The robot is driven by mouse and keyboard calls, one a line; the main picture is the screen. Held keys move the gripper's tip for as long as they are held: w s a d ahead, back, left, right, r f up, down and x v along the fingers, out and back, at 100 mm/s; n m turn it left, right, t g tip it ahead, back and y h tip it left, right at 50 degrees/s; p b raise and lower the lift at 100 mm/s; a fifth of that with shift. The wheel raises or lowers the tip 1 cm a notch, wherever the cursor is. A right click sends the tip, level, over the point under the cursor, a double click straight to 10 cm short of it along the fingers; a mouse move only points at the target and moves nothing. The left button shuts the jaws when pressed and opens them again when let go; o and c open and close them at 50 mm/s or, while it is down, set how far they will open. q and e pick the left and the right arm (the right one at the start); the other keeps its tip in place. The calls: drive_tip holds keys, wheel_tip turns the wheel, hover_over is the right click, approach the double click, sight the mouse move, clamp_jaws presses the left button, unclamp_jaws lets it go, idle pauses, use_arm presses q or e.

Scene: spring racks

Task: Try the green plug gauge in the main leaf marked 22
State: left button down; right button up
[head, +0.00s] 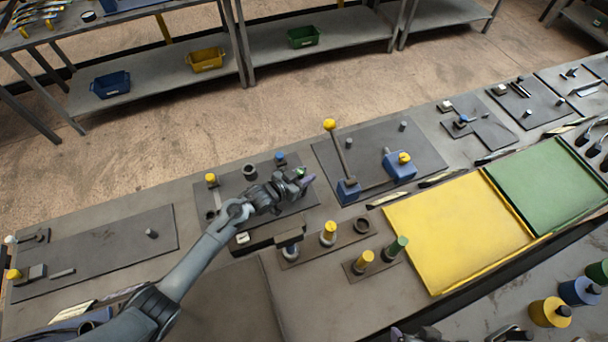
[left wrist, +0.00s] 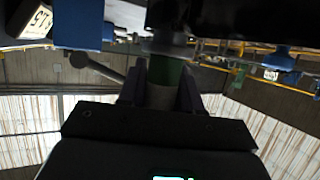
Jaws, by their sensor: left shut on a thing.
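My left gripper (head: 304,178) is over the dark mat left of centre in the head view. It is shut on a green cylindrical piece with a grey lower part, which I take as the green plug gauge; in the left wrist view the green part (left wrist: 166,72) stands between the fingers. In the head view the gripper mostly hides it. Another green-topped plug (head: 396,248) stands in a small base beside a yellow one (head: 363,260). The main leaf marked 22 cannot be picked out. My right gripper (head: 415,334) seems to show only partly at the bottom edge.
A blue block with a yellow-knobbed lever (head: 347,190) and another blue block (head: 399,167) stand right of the gripper. A yellow-topped plug (head: 328,232) stands in front. Yellow (head: 455,228) and green (head: 550,185) trays lie to the right. A white label (left wrist: 38,20) shows upside down.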

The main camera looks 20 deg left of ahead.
use_arm(q)
drive_tip(key=shift+f, duration=0.4)
idle(0.4)
drive_tip(key=shift+f, duration=0.1)
idle(0.6)
drive_tip(key=shift+r, duration=0.2)
drive_tip(key=shift+r+p, duration=1.25)
drive_tip(key=shift+r, duration=0.15)
drive_tip(key=shift+r+p, duration=1.6)
drive_tip(key=shift+r, duration=0.05)
drive_tip(key=shift+r+p, duration=0.85)
wheel_tip(320, 180, up, 2)
drive_tip(key=shift+r+p, duration=0.15)
drive_tip(key=shift+p, duration=0.95)
